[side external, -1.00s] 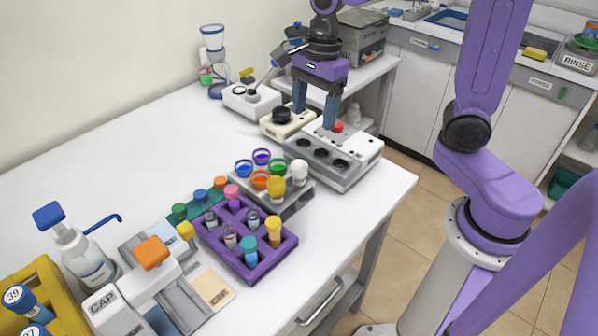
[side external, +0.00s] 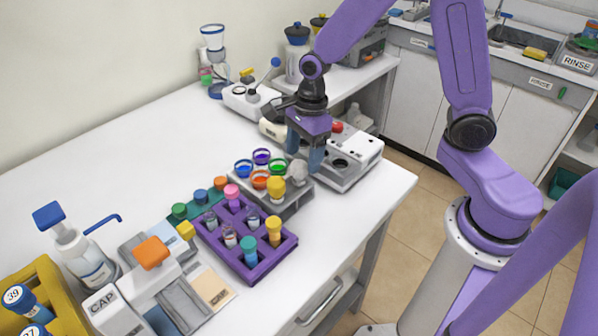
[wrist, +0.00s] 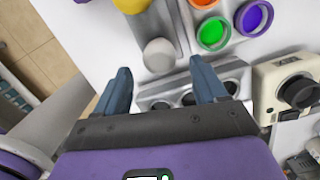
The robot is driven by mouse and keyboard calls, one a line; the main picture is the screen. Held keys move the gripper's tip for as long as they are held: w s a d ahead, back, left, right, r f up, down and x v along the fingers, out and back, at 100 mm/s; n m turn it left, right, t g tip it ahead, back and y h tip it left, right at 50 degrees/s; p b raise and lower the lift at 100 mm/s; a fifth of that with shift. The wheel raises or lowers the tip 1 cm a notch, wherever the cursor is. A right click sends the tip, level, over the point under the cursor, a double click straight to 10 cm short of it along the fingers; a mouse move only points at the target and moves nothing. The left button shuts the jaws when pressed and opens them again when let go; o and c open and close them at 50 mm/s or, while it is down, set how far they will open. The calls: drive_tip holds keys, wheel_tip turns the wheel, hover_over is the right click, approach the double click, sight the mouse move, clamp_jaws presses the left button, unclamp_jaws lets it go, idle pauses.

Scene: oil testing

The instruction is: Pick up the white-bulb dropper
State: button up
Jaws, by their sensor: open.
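The white-bulb dropper (side external: 298,172) stands upright in a grey rack (side external: 294,205), to the right of a yellow-bulb dropper (side external: 276,188). In the wrist view its round white bulb (wrist: 159,55) shows just beyond the fingertips, roughly centred between them. My gripper (side external: 305,157) is open with blue fingers pointing down, just above and behind the bulb in the side view. It also shows in the wrist view (wrist: 160,70), with nothing between the fingers. The dropper's lower part is hidden in both views.
Open cups of purple (side external: 261,156), blue, green (side external: 278,166) and orange liquid stand close left of the white bulb. A grey-white block with round wells (side external: 350,172) is right behind my gripper. A purple rack (side external: 262,263) with vials sits in front.

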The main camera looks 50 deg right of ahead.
sight(298, 173)
drive_tip(key=shift+w+a+f, duration=0.1)
drive_tip(key=shift+a+f, duration=0.15)
drive_tip(key=shift+f, duration=0.65)
drive_tip(key=shift+a+f, duration=0.2)
drive_tip(key=shift+f, duration=0.75)
drive_tip(key=shift+w+a+f, duration=0.1)
drive_tip(key=shift+a+f, duration=0.15)
drive_tip(key=shift+f, duration=0.65)
drive_tip(key=c, duration=0.7)
